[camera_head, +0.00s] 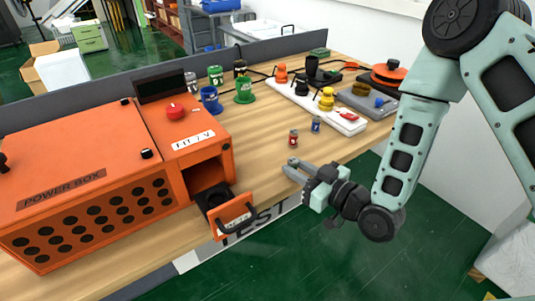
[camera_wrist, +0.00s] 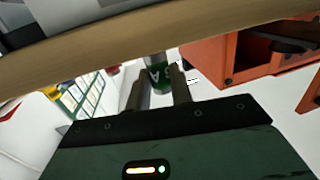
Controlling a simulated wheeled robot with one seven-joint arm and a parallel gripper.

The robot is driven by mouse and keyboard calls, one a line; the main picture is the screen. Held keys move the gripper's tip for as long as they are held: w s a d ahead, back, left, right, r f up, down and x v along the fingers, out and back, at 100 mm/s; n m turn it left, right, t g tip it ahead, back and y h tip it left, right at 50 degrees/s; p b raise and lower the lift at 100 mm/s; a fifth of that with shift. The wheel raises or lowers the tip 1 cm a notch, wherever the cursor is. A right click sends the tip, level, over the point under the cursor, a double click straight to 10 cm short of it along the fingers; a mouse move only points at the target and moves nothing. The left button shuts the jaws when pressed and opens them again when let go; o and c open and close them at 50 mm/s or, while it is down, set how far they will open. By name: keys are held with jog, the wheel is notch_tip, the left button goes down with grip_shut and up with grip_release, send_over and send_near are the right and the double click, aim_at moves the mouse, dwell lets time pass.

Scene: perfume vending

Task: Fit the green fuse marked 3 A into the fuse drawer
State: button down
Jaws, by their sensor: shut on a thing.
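The green fuse (camera_wrist: 158,74), with white lettering including an A, is between the two fingers of my gripper (camera_wrist: 157,92) in the wrist view. The gripper is shut on it; the 3 is not readable. In the head view my gripper (camera_head: 291,170) is at the front edge of the bench, right of the fuse drawer, and the fuse is too small to make out. The orange fuse drawer (camera_head: 232,218) with a black handle is pulled out of the power box (camera_head: 75,150); its dark inside shows only in part. The fuse and the drawer are apart.
A red fuse (camera_head: 293,138) and a blue fuse (camera_head: 315,124) stand on the wooden bench (camera_head: 262,140) behind my gripper. Green and blue cup-like items, a white power strip (camera_head: 290,96) and a grey device (camera_head: 366,101) are farther back. Bench between drawer and fuses is clear.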

aim_at(268, 160)
jog(key=x, duration=0.5)
jog(key=shift+w+a+r+p, duration=0.2)
jog(key=shift+a+p, duration=0.05)
jog(key=shift+p, duration=0.15)
jog(key=x, duration=0.3)
jog(key=shift+r+p, duration=0.1)
jog(key=shift+p, duration=0.2)
jog(key=shift+w+a+p, duration=0.3)
jog(key=shift+w+a, duration=0.05)
jog(key=shift+f, duration=0.25)
jog(key=shift+f, duration=0.15)
jog(key=c, duration=1.2)
grip_release()
jog(key=shift+c, duration=0.2)
